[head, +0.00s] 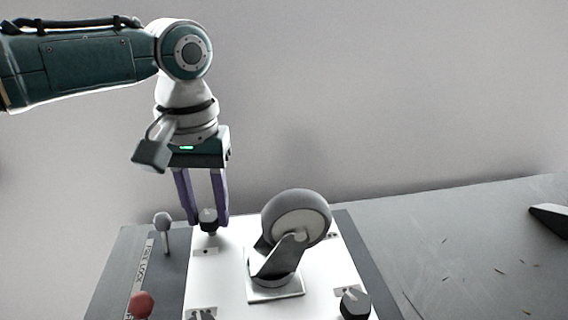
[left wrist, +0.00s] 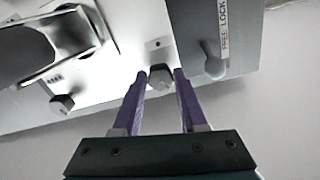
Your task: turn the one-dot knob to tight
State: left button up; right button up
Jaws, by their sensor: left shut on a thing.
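The one-dot knob (head: 208,219) is a dark faceted knob at the far left corner of the white plate (head: 225,273). A small label with what looks like one dot (head: 205,252) sits just in front of it. My left gripper (head: 209,224) points down with its purple fingers on either side of this knob, shut on it. In the left wrist view the knob (left wrist: 161,77) sits between the fingertips, with the one-dot label (left wrist: 158,43) beyond it. Its exact turn angle is hard to read.
A grey caster wheel (head: 297,216) stands mid-plate, right of my left gripper. Another knob (head: 354,304) is at the front right; one more (left wrist: 62,104) shows in the left wrist view. A grey-tipped lever (head: 163,222) and a red ball (head: 140,305) stand at left.

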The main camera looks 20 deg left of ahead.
pick_arm(q)
grip_shut()
pick_arm(e)
jog(key=shift+r, duration=0.15)
pick_arm(q)
jog(key=shift+r+m+p, duration=0.15)
jog(key=shift+m+p, duration=1)
jog(key=shift+m, duration=0.35)
jog(key=m+p, duration=0.1)
jog(key=m, duration=0.2)
jog(key=shift+m, duration=0.3)
jog(key=m+p, duration=0.1)
jog(key=m, duration=0.4)
jog(key=shift+a, duration=0.1)
jog(key=m, duration=0.5)
jog(key=shift+m, duration=0.3)
pick_arm(e)
notch_tip(320, 180, up, 4)
jog(key=shift+r, duration=0.2)
